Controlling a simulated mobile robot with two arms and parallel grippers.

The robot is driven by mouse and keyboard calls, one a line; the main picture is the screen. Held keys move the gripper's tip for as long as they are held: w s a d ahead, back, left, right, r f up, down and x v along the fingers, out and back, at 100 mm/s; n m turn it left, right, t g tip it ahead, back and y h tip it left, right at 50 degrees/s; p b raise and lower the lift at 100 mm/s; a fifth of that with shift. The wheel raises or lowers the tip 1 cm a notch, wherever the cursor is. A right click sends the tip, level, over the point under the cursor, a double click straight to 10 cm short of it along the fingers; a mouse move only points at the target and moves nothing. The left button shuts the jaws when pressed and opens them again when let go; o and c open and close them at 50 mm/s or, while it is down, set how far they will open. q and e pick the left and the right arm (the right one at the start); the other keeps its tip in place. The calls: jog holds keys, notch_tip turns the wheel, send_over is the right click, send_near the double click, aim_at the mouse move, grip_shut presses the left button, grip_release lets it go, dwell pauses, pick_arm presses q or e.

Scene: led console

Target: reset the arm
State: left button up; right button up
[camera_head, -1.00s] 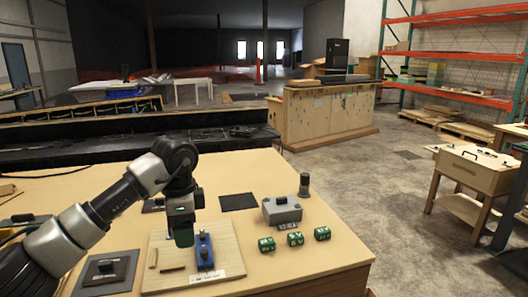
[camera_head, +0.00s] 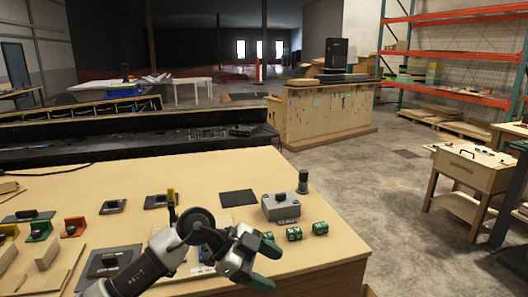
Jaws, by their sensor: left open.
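My left arm comes in from the bottom left, low over the front of the wooden table (camera_head: 120,185). My left gripper (camera_head: 267,265) points right, near the table's front edge. Its two green-tipped fingers are apart with nothing seen between them. The wooden board with the blue part is mostly hidden behind my arm. My right gripper is not in view.
Green blocks (camera_head: 293,233) sit just beyond and right of the gripper. Behind them are a grey box (camera_head: 281,207), a dark cylinder (camera_head: 303,183) and a black pad (camera_head: 237,198). Several switch-like parts (camera_head: 75,227) stand at the table's left.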

pick_arm(q)
jog(key=s+d+r+n+t+h, duration=0.25)
jog(key=r+t+h, duration=0.25)
jog(key=h, duration=0.5)
jog(key=a+f+n+t+y, duration=0.3)
jog(key=a+n+t+y, duration=0.4)
jog(key=n+t+y, duration=0.15)
jog(key=a+f+n+t+y, duration=0.3)
jog(key=a+n+t+y, duration=0.35)
jog(key=n+t, duration=0.2)
jog(key=s+a+f+n+g+y, duration=0.35)
jog(key=a+f+g+y, duration=0.25)
jog(key=f, duration=0.4)
jog(key=s+a+f+m+g, duration=0.2)
jog(key=s+f+g, duration=0.4)
jog(key=s, duration=0.5)
jog(key=s+a+f+m+g, duration=0.1)
jog(key=s+a+f+g, duration=0.1)
jog(key=s+f+g, duration=0.65)
notch_tip(320, 180, down, 21)
jog(key=s+t, duration=0.2)
jog(key=s+a+f+g, duration=0.1)
jog(key=s+a+f, duration=0.2)
jog(key=s+f, duration=1.4)
jog(key=shift+s+f, duration=0.25)
jog(key=shift+f, duration=0.35)
